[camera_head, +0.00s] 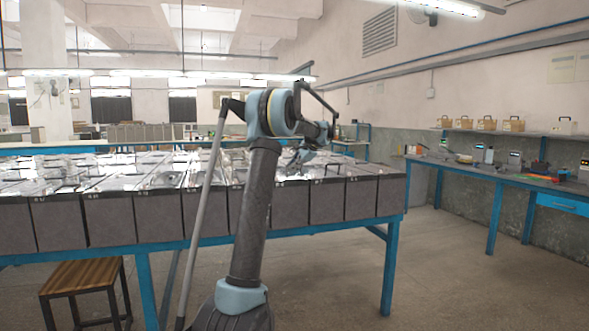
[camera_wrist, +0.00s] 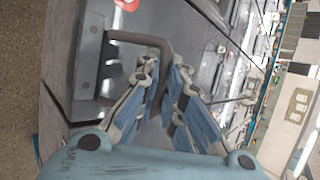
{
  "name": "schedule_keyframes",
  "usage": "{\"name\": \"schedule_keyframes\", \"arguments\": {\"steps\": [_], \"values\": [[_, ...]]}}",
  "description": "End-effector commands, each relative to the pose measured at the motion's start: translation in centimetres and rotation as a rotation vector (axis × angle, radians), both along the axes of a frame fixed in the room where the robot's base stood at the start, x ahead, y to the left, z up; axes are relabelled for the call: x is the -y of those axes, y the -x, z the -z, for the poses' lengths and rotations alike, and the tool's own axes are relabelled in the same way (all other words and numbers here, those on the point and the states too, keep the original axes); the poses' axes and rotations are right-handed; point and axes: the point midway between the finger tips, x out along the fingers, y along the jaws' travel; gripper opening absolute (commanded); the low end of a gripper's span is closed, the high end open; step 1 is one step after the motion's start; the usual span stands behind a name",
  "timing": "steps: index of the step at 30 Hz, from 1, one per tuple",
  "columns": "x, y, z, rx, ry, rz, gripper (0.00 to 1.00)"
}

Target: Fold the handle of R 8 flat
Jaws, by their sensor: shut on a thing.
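My gripper (camera_wrist: 163,72) is shut on a dark bent handle (camera_wrist: 136,38) in the wrist view. The fingers lie on both sides of the bar near its bend. The handle stands out from the top of a dark grey battery (camera_wrist: 92,58); its far end is partly hidden by the fingers. No number on this battery is readable, so I cannot confirm that it is R 8. In the head view my gripper (camera_head: 302,155) is small, over the front row of batteries, with the held handle too unclear to make out.
Dark grey batteries (camera_head: 109,219) stand side by side on a blue-framed table (camera_head: 390,262); several have handles on top. A wooden stool (camera_head: 82,275) stands at the lower left. A workbench (camera_head: 505,178) with tools runs along the right wall. The floor between them is clear.

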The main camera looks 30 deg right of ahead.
Motion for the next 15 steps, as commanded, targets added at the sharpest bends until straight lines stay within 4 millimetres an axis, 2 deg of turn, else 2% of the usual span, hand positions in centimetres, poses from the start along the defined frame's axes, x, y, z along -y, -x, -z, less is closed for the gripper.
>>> {"name": "schedule_keyframes", "arguments": {"steps": [6,15], "values": [[0.0,-1.0,0.8,-0.174,-0.041,-0.007,0.00],[0.3,-1.5,1.4,-0.325,-0.077,-0.004,0.00]]}}
